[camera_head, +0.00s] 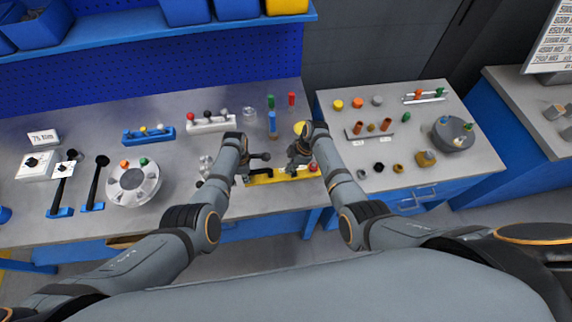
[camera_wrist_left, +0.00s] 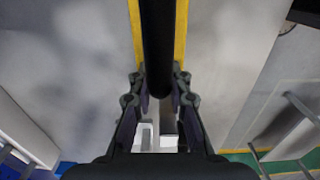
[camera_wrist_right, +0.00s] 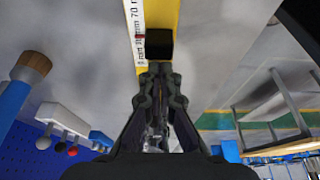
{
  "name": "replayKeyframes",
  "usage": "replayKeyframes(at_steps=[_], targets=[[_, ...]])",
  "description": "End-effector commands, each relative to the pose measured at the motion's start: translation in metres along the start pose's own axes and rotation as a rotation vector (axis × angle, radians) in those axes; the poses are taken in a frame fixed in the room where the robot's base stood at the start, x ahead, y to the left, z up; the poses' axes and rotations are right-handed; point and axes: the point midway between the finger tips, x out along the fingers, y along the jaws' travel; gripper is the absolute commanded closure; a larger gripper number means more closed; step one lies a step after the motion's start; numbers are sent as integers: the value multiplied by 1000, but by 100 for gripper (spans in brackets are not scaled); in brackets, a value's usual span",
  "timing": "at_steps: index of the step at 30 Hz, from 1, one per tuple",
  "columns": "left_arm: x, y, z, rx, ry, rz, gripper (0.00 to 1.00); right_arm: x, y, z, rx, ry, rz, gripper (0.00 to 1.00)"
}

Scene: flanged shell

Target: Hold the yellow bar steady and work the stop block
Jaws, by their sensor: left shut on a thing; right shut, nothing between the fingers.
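The yellow bar (camera_head: 287,175) lies on the left bench near its front edge; it also shows in the left wrist view (camera_wrist_left: 181,30) and the right wrist view (camera_wrist_right: 164,15). My left gripper (camera_head: 244,176) is shut on a black handle (camera_wrist_left: 158,45) that runs above the bar. My right gripper (camera_wrist_right: 160,72) is shut and empty, its tips close to the black stop block (camera_wrist_right: 159,44) on the bar. Whether they touch it I cannot tell. A white ruled scale (camera_wrist_right: 137,35) with a red mark runs beside the block. My right gripper hides part of the bar in the head view.
A red knob (camera_head: 313,167) is at the bar's right end. A blue post (camera_head: 272,122) and a white rack with coloured knobs (camera_head: 210,125) stand behind. A round grey fixture (camera_head: 133,184) is at left.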

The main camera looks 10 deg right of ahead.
Motion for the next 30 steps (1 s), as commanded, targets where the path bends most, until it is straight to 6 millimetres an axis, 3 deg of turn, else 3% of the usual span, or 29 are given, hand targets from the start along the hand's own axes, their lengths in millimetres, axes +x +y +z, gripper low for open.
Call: replayKeyframes(at_steps=[12,21,22,27,30], targets=[[0,0,0,0,1,0,100,-82,0,2,0,-2,2,100],[0,0,0,0,1,0,100,-94,0,1,1,-1,0,100],[0,0,0,0,1,0,80,-94,0,1,1,-1,0,100],[0,0,0,0,0,0,57,-93,0,1,0,-1,0,100],[0,0,0,0,0,0,56,-93,0,1,0,0,0,100]])
